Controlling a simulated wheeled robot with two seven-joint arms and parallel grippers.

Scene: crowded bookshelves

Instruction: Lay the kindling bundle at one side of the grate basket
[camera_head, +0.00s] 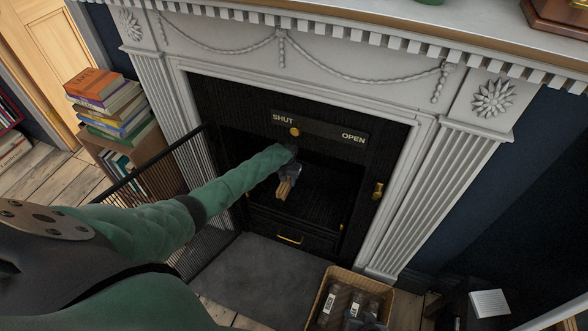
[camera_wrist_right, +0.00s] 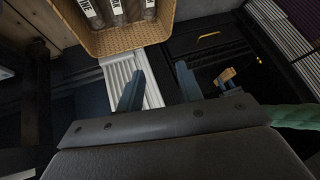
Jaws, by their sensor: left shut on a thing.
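The kindling bundle (camera_head: 284,188) is a small tan bunch of sticks, held in the fireplace opening. My left gripper (camera_head: 288,175) is shut on it, and the arm reaches in from the left. The bundle also shows in the right wrist view (camera_wrist_right: 225,76). The grate basket is too dark to make out clearly inside the black firebox (camera_head: 335,185); I cannot tell whether the bundle touches it. My right gripper (camera_wrist_right: 161,70) is open and empty, its two fingers apart, near the wicker basket.
A wicker basket (camera_head: 384,291) with several dark, white-labelled items stands front right; it also shows in the right wrist view (camera_wrist_right: 95,44). A mesh screen (camera_head: 160,180) stands left of the opening. A SHUT/OPEN plate (camera_head: 325,129) spans the opening's top. The grey hearth (camera_head: 255,268) is clear.

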